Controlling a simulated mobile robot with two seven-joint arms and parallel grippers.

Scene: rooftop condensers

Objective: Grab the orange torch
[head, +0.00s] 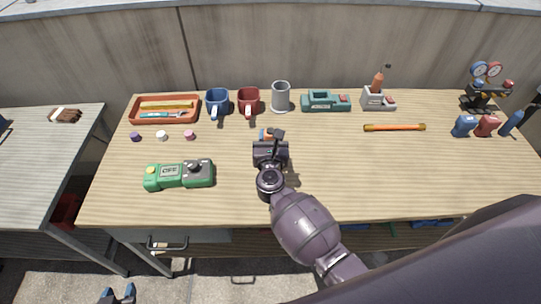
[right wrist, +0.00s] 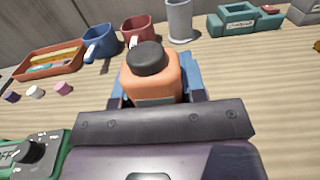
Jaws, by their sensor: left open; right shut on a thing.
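The orange torch (right wrist: 152,80), a blocky orange body with a round black top, stands between the blue fingers of my right gripper (right wrist: 155,85) in the right wrist view. My right gripper is shut on it. In the head view the right gripper (head: 272,136) is over the middle of the table, and its wrist hides most of the torch, leaving a bit of orange visible. My left gripper (head: 118,295) is open and empty, low at the left, in front of the table and away from the torch.
Behind are a blue mug (head: 217,102), red mug (head: 248,101), grey tumbler (head: 281,97) and teal device (head: 326,102). A green device (head: 180,175) lies left, an orange stick (head: 394,127) right. An orange tray (head: 147,115) is back left. The front right tabletop is clear.

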